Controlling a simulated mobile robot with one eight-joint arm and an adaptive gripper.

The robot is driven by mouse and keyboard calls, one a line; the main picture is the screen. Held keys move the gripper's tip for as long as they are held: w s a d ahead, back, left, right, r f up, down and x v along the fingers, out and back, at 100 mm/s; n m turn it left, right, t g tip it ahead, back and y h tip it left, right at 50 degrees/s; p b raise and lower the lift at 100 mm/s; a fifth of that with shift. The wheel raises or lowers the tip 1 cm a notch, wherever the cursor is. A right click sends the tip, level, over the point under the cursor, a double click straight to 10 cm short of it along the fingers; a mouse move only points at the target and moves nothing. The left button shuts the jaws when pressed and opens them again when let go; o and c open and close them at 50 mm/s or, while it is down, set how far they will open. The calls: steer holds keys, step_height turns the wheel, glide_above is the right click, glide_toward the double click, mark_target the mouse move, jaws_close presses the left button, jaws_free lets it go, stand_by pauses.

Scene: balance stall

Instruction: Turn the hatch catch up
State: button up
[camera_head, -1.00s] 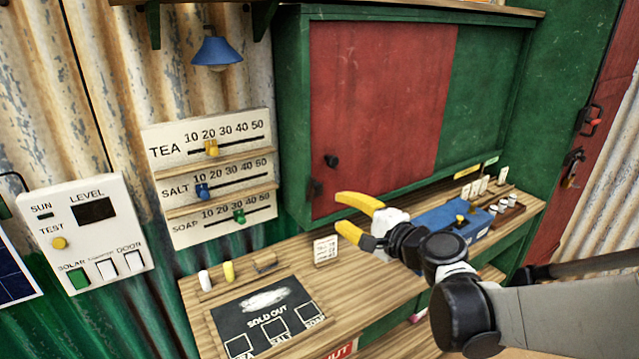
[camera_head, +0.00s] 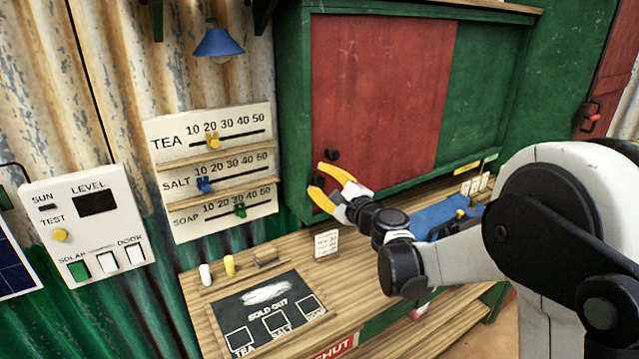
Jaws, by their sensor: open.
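The red hatch panel (camera_head: 375,90) is set in a green cabinet. A round dark knob (camera_head: 331,154) stands on its lower left part. Below the knob, at the panel's lower left edge, is the small dark catch (camera_head: 316,181), partly covered by my fingers; I cannot tell which way it is turned. My gripper (camera_head: 318,179) has yellow fingers, which are open and empty. The fingertips appear above and below the catch in the picture. I cannot tell whether they touch it.
A wooden counter (camera_head: 385,290) runs below the hatch, with a price card (camera_head: 326,244) and a sold-out board (camera_head: 265,312). A blue box (camera_head: 435,218) is partly behind my arm. Slider boards (camera_head: 212,170) hang to the left.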

steer(key=shift+w+a, duration=0.15)
steer(key=shift+w, duration=0.1)
jaws_close()
steer(key=n, duration=0.1)
steer(key=a+n, duration=0.1)
steer(key=n, duration=0.1)
steer(key=shift+s+r, duration=0.1)
steer(key=shift+s, duration=0.3)
jaws_free()
